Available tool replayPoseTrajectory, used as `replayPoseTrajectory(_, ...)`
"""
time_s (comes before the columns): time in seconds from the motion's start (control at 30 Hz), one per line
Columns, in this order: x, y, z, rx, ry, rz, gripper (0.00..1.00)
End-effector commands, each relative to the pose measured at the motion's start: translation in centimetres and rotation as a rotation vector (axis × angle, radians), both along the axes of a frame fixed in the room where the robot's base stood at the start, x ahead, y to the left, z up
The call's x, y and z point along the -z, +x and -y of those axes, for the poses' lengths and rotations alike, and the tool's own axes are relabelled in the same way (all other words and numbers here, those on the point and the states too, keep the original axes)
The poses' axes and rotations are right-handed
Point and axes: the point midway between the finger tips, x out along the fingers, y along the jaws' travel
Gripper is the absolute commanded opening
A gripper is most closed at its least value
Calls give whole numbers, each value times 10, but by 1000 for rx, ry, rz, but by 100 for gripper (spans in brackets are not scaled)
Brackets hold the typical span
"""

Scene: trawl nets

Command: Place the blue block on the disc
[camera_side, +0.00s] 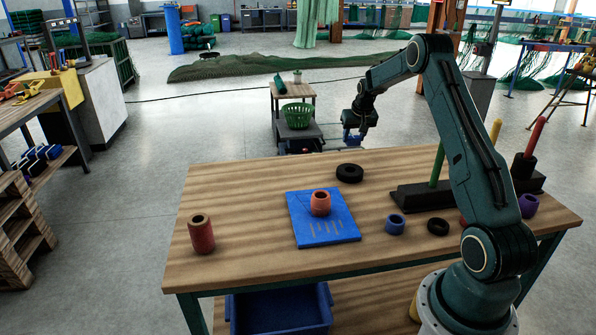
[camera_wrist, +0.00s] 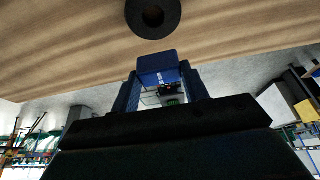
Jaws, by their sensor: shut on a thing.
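My gripper (camera_side: 355,130) is shut on a blue block (camera_wrist: 157,66), held between both fingertips in the wrist view. In the side view the block (camera_side: 352,139) hangs in the air at the far side of the table, and is partly hidden by the fingers. A black disc with a hole in its middle (camera_side: 342,173) lies flat on the table near the far edge. It also shows in the wrist view (camera_wrist: 136,22), at the top, apart from the block. Nothing lies on this disc.
A blue board (camera_side: 338,222) bears an orange ring-like piece (camera_side: 320,205). A red cylinder (camera_side: 201,237) stands left. A blue ring (camera_side: 395,226), a second black ring (camera_side: 437,227) and a dark base with a green peg (camera_side: 410,198) are on the right. The table's far left is clear.

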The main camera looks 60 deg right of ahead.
Motion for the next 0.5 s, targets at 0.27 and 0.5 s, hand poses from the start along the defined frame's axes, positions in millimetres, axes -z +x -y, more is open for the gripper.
replayPoseTrajectory(0.27,46,0,0,0,1,-1,22)
replayPoseTrajectory(0.5,56,0,0,0,0,0,22)
